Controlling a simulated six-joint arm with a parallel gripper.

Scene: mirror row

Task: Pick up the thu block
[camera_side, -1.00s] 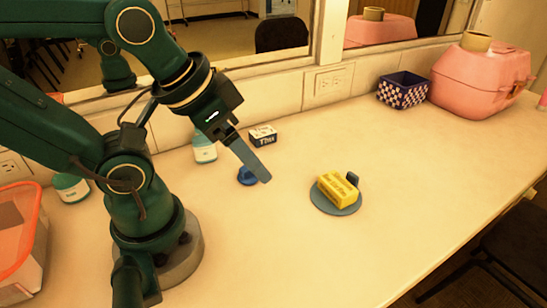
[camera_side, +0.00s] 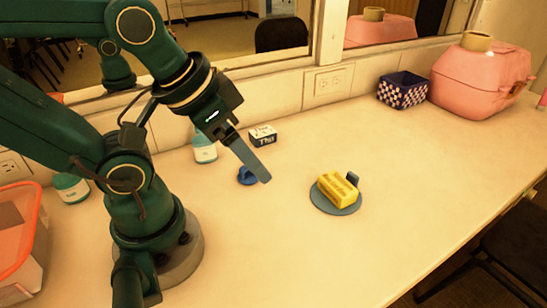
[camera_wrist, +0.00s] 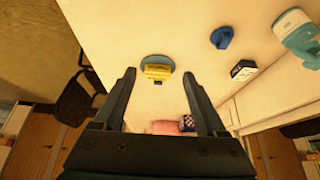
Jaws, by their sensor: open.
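The thu block (camera_side: 263,136) is a small black-and-white block with dark lettering. It stands on the counter near the wall, behind my gripper in the side view. In the wrist view the block (camera_wrist: 243,69) lies right of my right finger, outside the space between the fingers. My gripper (camera_side: 267,179) is open and empty, above the counter and apart from the block. Its two fingers (camera_wrist: 159,74) stand wide apart in the wrist view.
A yellow block (camera_side: 337,189) sits on a round grey-blue plate (camera_side: 324,205). A blue object (camera_side: 247,176) and a white-and-teal bottle (camera_side: 205,150) stand near the thu block. A checkered basket (camera_side: 402,92) and pink carrier (camera_side: 478,75) are at the far right. The counter's middle is mostly clear.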

